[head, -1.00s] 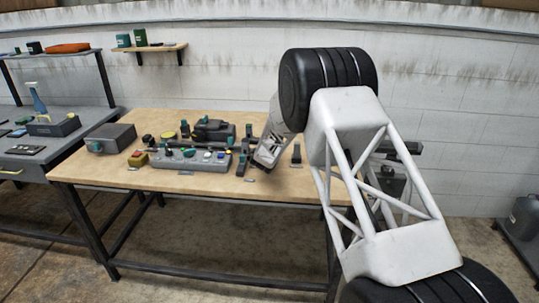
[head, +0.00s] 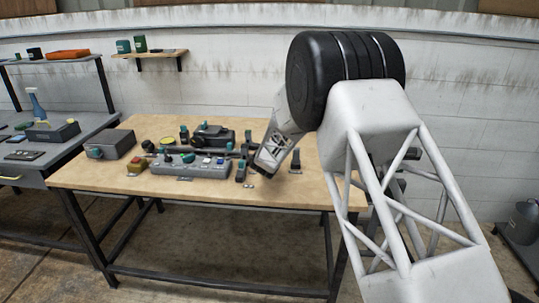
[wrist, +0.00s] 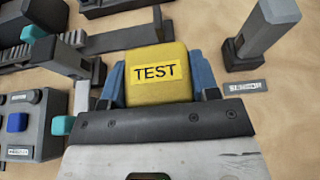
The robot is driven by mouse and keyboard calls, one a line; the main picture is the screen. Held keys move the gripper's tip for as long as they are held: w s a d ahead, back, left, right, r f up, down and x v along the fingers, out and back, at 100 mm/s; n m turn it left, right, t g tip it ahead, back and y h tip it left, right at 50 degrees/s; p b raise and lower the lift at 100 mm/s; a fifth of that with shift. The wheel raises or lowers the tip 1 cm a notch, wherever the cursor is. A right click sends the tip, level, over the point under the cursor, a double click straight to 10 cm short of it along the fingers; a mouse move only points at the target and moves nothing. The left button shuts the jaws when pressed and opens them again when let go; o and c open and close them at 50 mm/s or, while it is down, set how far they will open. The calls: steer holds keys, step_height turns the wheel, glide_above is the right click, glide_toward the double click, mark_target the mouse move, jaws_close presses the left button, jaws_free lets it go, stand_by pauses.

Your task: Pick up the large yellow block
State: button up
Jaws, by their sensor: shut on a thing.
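The large yellow block (wrist: 156,88), marked TEST, sits between the two blue fingers of my gripper (wrist: 157,68) in the wrist view. One finger presses on each side of it, and the gripper is shut on it. The block's lower part is hidden by the dark gripper mount. In the head view my wrist (head: 276,146) is over the right half of the workbench, and I cannot make out the block there. I cannot tell whether the block is clear of the bench top.
On the bench (head: 220,192) a grey control panel (head: 190,168) lies left of my wrist. A dark upright post (wrist: 262,32) with a label plate (wrist: 246,87) stands right of the block. A grey rail mechanism (wrist: 110,45) is to its left. A grey box (head: 110,145) sits at the bench's left end.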

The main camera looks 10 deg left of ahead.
steer(key=s+d, duration=0.1)
steer(key=s, duration=0.2)
steer(key=s+d, duration=0.1)
steer(key=s, duration=0.3)
steer(key=s+d+r, duration=0.1)
steer(key=s, duration=0.2)
steer(key=shift+s, duration=0.2)
stand_by(0.5)
steer(key=shift+s, duration=0.15)
steer(key=s, duration=1.1)
steer(key=shift+s+d+r, duration=0.15)
steer(key=shift+d+r, duration=0.05)
steer(key=shift+d, duration=0.05)
glide_above(266, 180)
steer(key=shift+s+a+f, duration=0.1)
steer(key=shift+s+f, duration=0.05)
steer(key=shift+f, duration=0.6)
stand_by(0.4)
steer(key=shift+f, duration=1.75)
steer(key=shift+f, duration=0.2)
